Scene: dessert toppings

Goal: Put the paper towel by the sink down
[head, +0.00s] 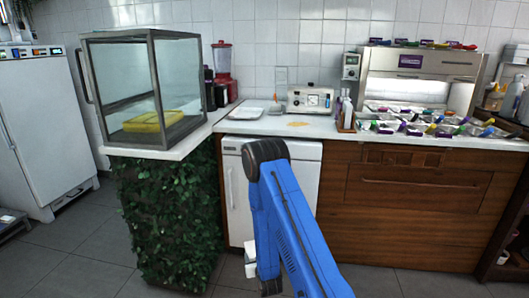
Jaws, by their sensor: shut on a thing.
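My blue arm (292,225) rises from the bottom edge, bends at a dark elbow joint (265,151), and its front part runs back down to a dark joint near the bottom. My gripper's fingers do not show; they are hidden behind the arm or below the frame. A small white blocky thing (250,259) shows at the left side of the lower arm, in front of the white cabinet door. I cannot tell whether it is the paper towel or what holds it. No sink can be made out.
A glass display case (150,50) with a yellow item (153,120) stands on the left counter over a leafy panel (170,215). A white tray (246,113), a red blender (222,62) and topping pans (425,122) line the back counter. Grey floor (85,240) is free at left.

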